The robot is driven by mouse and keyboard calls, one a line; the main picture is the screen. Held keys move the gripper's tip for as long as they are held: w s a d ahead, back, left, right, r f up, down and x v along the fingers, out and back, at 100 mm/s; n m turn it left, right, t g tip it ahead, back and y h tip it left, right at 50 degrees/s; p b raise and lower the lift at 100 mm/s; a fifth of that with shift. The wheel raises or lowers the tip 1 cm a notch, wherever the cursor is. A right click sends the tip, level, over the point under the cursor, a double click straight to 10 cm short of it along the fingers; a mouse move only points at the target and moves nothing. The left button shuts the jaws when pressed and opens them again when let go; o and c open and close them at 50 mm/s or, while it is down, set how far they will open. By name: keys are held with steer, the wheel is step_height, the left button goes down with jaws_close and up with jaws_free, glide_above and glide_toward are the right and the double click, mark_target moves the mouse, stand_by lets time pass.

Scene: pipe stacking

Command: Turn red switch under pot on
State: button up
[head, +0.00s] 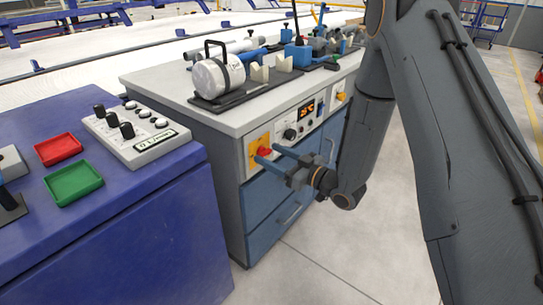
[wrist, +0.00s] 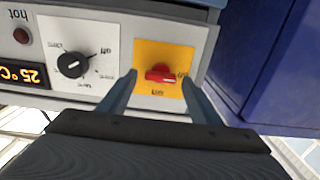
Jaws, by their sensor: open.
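The red switch (head: 264,151) is a rotary knob on a yellow plate on the front panel of the grey-topped cabinet. It is below the silver pot (head: 215,78), which lies on a dark base on top. In the wrist view, which is upside down, the red switch (wrist: 160,74) lies between the fingertips. Its handle is roughly horizontal in that picture, towards one of the printed labels. My gripper (head: 267,155) is open in front of the panel, with one finger on each side of the switch. It also shows in the wrist view (wrist: 158,80). Whether the fingers touch the switch is unclear.
A black dial (wrist: 72,65) and a display reading 25 °C (wrist: 22,74) are beside the switch. A blue table (head: 120,215) stands close on the left with a knob box (head: 138,133), a red tray (head: 58,149) and a green tray (head: 73,184). Floor in front is clear.

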steer(key=shift+w+a, duration=0.15)
steer(key=shift+a, duration=0.05)
steer(key=shift+c, duration=0.2)
steer(key=c, duration=1)
